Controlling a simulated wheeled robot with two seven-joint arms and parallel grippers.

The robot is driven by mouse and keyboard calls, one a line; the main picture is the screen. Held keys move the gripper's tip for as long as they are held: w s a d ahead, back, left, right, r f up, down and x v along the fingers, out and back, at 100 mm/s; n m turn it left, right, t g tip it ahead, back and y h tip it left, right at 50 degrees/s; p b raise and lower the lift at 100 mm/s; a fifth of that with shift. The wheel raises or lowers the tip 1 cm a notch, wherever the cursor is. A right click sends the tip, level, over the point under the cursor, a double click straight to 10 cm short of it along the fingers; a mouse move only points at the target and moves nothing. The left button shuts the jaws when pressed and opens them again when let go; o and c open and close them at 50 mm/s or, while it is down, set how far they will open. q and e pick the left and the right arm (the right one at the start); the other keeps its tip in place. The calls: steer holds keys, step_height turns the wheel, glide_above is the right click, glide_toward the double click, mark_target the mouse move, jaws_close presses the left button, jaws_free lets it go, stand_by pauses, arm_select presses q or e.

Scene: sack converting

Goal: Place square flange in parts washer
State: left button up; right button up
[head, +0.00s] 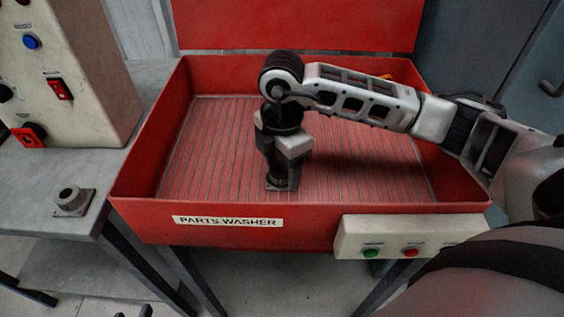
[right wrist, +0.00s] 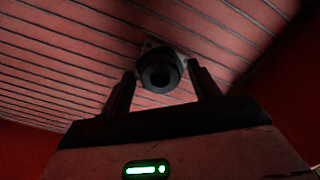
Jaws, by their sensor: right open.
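The parts washer (head: 225,232) is a red open basin with a ribbed floor and its lid raised. My right gripper (head: 282,178) reaches down inside it and is open. A dark square flange (head: 282,185) with a round hub stands on the washer floor, partly hidden by the fingers. In the right wrist view the flange (right wrist: 158,72) lies between and just beyond the parted fingers (right wrist: 164,90), its hub facing the camera. A second grey square flange (head: 71,200) sits on the table at left. Only small dark tips of my left gripper (head: 132,313) show at the bottom edge.
A beige control box (head: 65,75) with buttons stands on the grey table (head: 40,180) at left. A control panel (head: 400,240) with green and red buttons is on the washer's front right. The ribbed floor around the flange is mostly clear.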

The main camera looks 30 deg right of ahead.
mark_target(282, 169)
step_height(282, 169, up, 12)
steer(key=p, duration=0.1)
steer(key=shift+r, duration=0.2)
stand_by(0.6)
